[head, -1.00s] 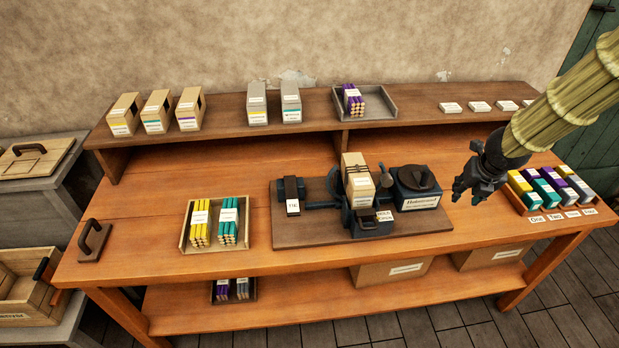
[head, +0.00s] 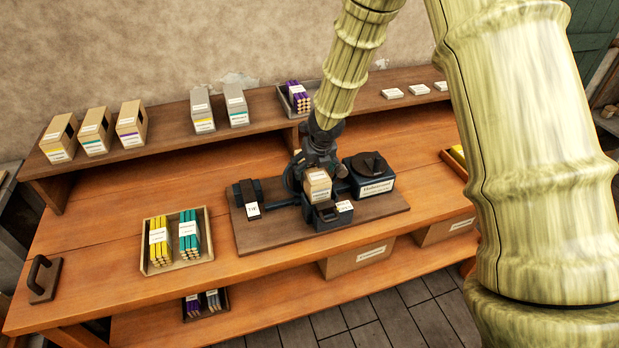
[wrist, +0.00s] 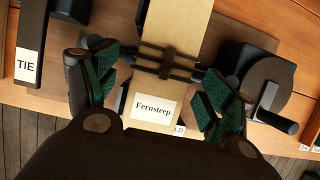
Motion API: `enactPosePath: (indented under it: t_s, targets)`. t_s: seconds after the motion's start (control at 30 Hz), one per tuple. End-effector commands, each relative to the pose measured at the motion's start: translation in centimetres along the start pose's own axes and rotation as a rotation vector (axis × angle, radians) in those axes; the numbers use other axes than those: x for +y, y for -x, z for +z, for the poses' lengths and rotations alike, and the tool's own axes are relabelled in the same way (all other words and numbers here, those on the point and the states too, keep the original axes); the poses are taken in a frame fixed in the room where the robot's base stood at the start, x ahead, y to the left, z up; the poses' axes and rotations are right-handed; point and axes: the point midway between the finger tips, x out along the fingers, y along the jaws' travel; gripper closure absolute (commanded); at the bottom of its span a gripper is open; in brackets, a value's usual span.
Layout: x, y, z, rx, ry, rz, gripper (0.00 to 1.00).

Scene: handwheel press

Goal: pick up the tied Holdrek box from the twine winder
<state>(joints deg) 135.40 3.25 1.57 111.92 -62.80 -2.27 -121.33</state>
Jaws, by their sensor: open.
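A tan box (head: 318,190) stands in the dark twine winder (head: 372,187), in the middle of the workbench. In the wrist view the box (wrist: 182,22) has dark twine crossed around it, and its label reads "Fernsteep", not Holdrek. My gripper (head: 318,160) is over the winder, at the upper part of the box. In the wrist view my gripper (wrist: 160,82) is open, with one green-padded finger on each side of the box and gaps between. My gripper hides part of the box in the head view.
The winder's TIE lever (head: 247,198) is on the left and its round-topped unit on the right. A tray (head: 150,266) of yellow and teal bundles lies further left. Boxes and a tray of purple sticks (head: 298,97) stand on the back shelf.

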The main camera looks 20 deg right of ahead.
Motion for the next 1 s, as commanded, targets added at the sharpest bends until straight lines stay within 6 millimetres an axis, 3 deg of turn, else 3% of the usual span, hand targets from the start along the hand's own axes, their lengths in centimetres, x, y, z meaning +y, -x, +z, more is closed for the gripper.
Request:
enactPosePath:
  t_s: [0.37, 0.8, 1.0]
  targets:
    - [0.0, -1.7, 0.0, 0.001, 0.002, -0.001, 0.18]
    - [-0.1, -5.7, -0.2, 0.001, 0.001, 0.001, 0.18]
    - [-0.1, -6.3, -0.2, -0.001, 0.003, 0.001, 0.18]
